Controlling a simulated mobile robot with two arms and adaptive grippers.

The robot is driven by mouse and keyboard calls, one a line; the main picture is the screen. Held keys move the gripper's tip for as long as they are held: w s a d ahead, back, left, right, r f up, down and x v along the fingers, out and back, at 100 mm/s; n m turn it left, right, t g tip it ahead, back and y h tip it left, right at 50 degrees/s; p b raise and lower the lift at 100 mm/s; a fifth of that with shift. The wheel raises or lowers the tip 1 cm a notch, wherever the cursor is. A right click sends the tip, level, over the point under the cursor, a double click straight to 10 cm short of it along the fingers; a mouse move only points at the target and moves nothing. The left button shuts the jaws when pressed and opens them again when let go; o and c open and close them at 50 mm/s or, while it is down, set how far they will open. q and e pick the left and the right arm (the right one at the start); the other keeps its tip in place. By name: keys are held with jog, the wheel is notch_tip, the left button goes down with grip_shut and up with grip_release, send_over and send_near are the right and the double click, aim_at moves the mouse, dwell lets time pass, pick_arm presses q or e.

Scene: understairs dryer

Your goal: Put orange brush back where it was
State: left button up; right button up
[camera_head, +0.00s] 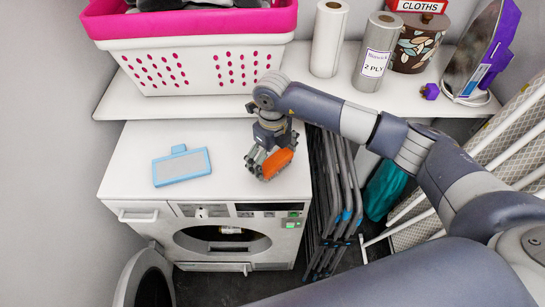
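The orange brush (277,164) is at the fingertips of my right gripper (268,160), over the right part of the white dryer top (225,178). The gripper points down and appears closed around the brush; its fingers hide part of it. I cannot tell whether the brush touches the dryer top. My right arm reaches in from the right. My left gripper is not in view.
A light-blue framed filter (181,166) lies on the dryer top, left of the brush. The round door (149,281) hangs open. Behind, a shelf (185,106) bears a pink-and-white basket (196,41) and paper rolls (328,40). Folded grey racks (335,200) stand right.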

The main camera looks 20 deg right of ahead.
aim_at(273, 156)
jog(key=shift+r, duration=0.1)
jog(key=shift+r, duration=0.45)
notch_tip(273, 156, up, 11)
jog(key=b, duration=0.3)
jog(key=shift+r, duration=0.15)
